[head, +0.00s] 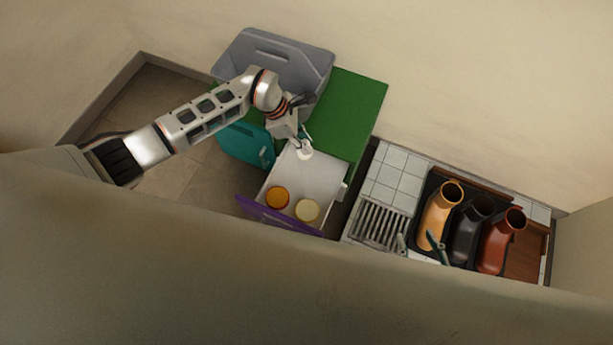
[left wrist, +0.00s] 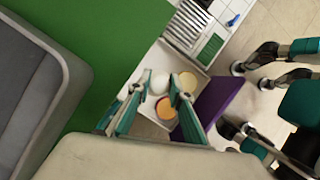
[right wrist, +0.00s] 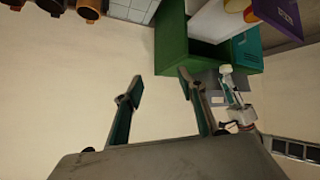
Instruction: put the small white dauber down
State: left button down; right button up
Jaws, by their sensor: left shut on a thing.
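The small white dauber (head: 306,151) is held in my left gripper (head: 304,135), over the back part of the open drawer (head: 318,172). Its pale round end also shows between the fingers in the left wrist view (left wrist: 159,83), and the dauber shows at my left gripper in the right wrist view (right wrist: 225,69). I cannot tell its exact height above the drawer floor. My right gripper (right wrist: 160,92) is open and empty, with its fingers wide apart. Its fingertips show near the counter in the head view (head: 419,243).
An orange tin (head: 277,197) and a cream tin (head: 307,210) sit near the drawer's purple front (head: 270,215). A teal door (head: 240,143) stands open. A grey crate (head: 315,65) is on the green cabinet (head: 350,110). Boot-like forms (head: 468,235) stand on the tiled counter (head: 392,180).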

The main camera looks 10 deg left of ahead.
pick_arm(q)
jog(key=f+b, duration=0.2)
jog(key=f, duration=0.4)
jog(key=f+b, duration=0.2)
jog(key=f, duration=0.5)
jog(key=f+b, duration=0.3)
jog(key=f, duration=0.4)
jog(key=shift+s+d, duration=0.1)
jog(key=shift+s, duration=0.2)
jog(key=shift+w+r, duration=0.1)
jog(key=shift+w, duration=0.2)
jog(key=shift+f, duration=0.2)
jog(key=c, duration=2.2)
grip_release()
jog(key=o, duration=0.4)
pick_arm(e)
jog(key=shift+m+t+y, duration=0.3)
jog(key=shift+t+y, duration=0.1)
jog(key=shift+y, duration=0.3)
jog(key=a, duration=0.1)
jog(key=w+a, duration=0.1)
jog(key=a, duration=0.1)
jog(key=a+r, duration=0.1)
jog(key=shift+w+a+r, duration=0.1)
jog(key=shift+w+a, duration=0.15)
jog(key=shift+w, duration=0.1)
